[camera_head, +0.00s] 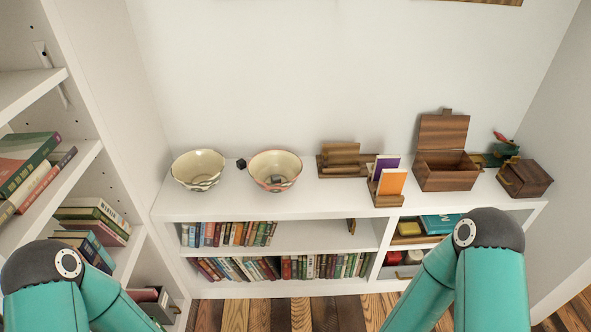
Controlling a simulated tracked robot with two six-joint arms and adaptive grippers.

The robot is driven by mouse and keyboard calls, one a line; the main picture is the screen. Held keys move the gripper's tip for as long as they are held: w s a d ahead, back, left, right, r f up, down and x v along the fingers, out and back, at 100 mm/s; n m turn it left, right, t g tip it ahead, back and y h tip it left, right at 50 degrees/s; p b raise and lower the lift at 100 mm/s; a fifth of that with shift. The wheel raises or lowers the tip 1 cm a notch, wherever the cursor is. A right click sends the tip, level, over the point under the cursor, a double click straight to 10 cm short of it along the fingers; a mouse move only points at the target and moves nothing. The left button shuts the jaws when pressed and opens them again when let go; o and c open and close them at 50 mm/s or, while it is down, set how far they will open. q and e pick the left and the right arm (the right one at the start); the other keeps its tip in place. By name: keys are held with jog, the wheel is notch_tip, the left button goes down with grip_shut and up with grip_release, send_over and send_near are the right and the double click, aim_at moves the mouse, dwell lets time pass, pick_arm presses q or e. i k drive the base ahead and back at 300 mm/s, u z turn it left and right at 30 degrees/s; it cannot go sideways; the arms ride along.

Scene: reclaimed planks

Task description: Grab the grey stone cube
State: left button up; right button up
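A small dark grey or black cube (241,163) sits on the white shelf top between two patterned bowls. Another small greyish object (277,179) lies inside the right bowl (259,165); it is too small to tell its exact shape, and I cannot tell which of the two is the grey stone cube. The left bowl (198,177) stands close to the dark cube's left. Only the teal links of my two arms show, at the lower left and lower right; neither gripper is in view.
Rows of books (232,233) fill the shelves below. To the right stand a wooden stand (340,160), a holder with cards (386,187), an open wooden box (447,178) and a closed wooden box (524,178). A tall bookcase (85,155) rises at left. The front strip of the shelf top is clear.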

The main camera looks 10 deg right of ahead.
aim_at(276, 179)
jog(key=z, duration=0.1)
jog(key=i, duration=1.3)
jog(key=u, duration=0.35)
